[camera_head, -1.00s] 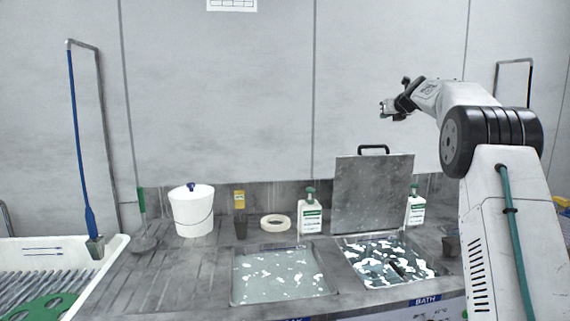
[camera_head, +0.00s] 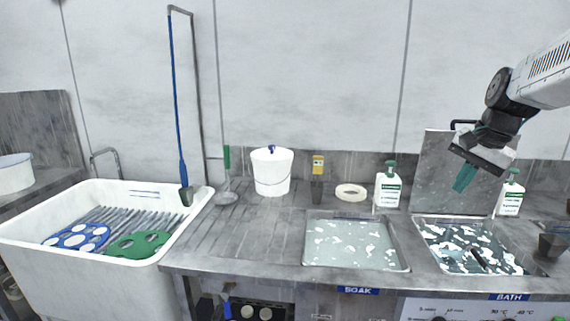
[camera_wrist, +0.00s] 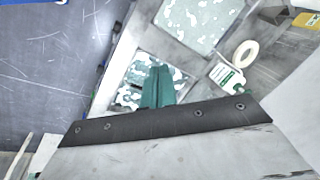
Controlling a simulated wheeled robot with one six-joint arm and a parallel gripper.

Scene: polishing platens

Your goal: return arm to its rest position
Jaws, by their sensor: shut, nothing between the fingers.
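My gripper (camera_head: 465,178) is at the right of the head view, in front of the raised metal lid (camera_head: 437,190) and above the bath basin (camera_head: 470,248). Its teal fingers point down and are shut with nothing between them. In the wrist view the closed fingers (camera_wrist: 158,88) show in the middle, with the bath basin (camera_wrist: 128,97) beneath and beside them. My arm reaches in from the upper right of the head view.
The soak basin (camera_head: 350,245) lies left of the bath. A white bucket (camera_head: 271,172), a tape roll (camera_head: 351,192) and pump bottles (camera_head: 387,188) (camera_head: 509,196) stand along the back. A white sink (camera_head: 100,272) with blue and green discs is at the left.

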